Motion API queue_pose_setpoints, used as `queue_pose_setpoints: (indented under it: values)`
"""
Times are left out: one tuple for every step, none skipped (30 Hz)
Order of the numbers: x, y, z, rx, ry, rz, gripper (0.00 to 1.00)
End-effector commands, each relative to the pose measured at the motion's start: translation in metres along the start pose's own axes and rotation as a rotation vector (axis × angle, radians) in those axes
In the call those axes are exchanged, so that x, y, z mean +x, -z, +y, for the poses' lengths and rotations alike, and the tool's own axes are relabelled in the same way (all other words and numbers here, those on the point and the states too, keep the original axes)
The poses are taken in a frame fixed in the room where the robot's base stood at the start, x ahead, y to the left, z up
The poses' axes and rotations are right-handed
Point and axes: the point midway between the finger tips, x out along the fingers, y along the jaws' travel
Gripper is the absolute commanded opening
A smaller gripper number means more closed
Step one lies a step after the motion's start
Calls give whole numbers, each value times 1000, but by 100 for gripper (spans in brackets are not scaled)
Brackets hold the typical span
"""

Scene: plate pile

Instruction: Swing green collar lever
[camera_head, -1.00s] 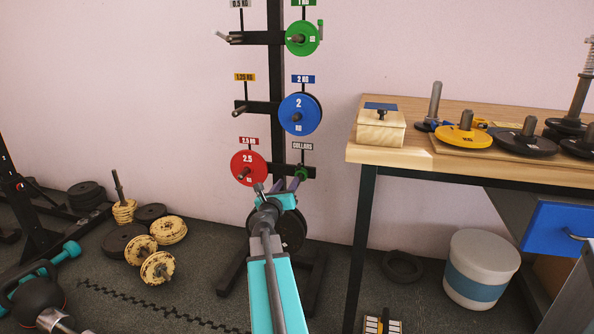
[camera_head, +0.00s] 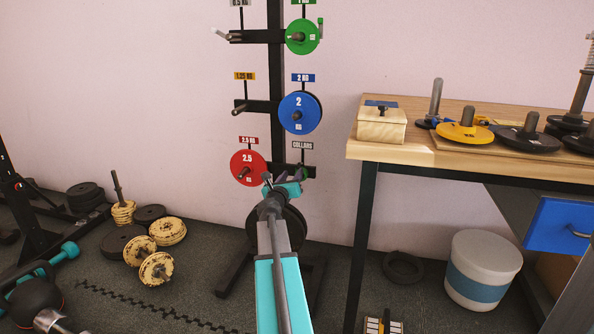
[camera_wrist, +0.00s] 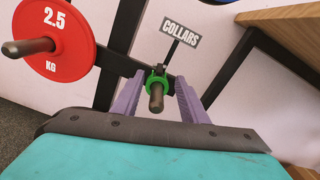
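A green collar (camera_wrist: 157,83) sits on a horizontal peg under the COLLARS sign (camera_wrist: 180,35) in the wrist view, with a small dark part at its top. In the head view a bit of the green collar (camera_head: 305,174) shows beside my gripper. My gripper (camera_wrist: 159,88) has purple fingers, spread apart, one to the left and one to the right of the collar and peg. I see a gap on each side. Whether the fingertips reach past the collar, I cannot tell. The teal wrist covers part of the head view of the fingers.
The red 2.5 plate (camera_head: 248,168) hangs left of my gripper, the blue plate (camera_head: 299,113) above it and a green plate (camera_head: 301,37) higher on the rack. The wooden table (camera_head: 395,153) stands to the right. Plates and dumbbells lie on the floor at left.

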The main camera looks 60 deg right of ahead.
Motion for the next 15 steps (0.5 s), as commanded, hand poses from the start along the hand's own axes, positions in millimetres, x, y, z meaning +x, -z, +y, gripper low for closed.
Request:
queue_pose_setpoints:
  values:
    - [7, 1, 1, 0, 0, 0, 40]
    - [9, 1, 1, 1, 0, 0, 40]
    - [13, 1, 1, 1, 0, 0, 40]
    - [16, 1, 1, 1, 0, 0, 40]
    - [18, 1, 1, 1, 0, 0, 40]
    - [22, 1, 1, 1, 0, 0, 40]
    - [24, 1, 1, 1, 0, 0, 40]
    - [27, 1, 1, 0, 0, 0, 40]
    - [30, 1, 1, 0, 0, 0, 40]
    - [33, 1, 1, 0, 0, 0, 40]
    - [36, 1, 1, 0, 0, 0, 40]
    - [39, 1, 1, 1, 1, 0, 40]
    - [42, 1, 1, 1, 1, 0, 40]
    - [44, 1, 1, 1, 1, 0, 40]
    - [48, 1, 1, 1, 1, 0, 40]
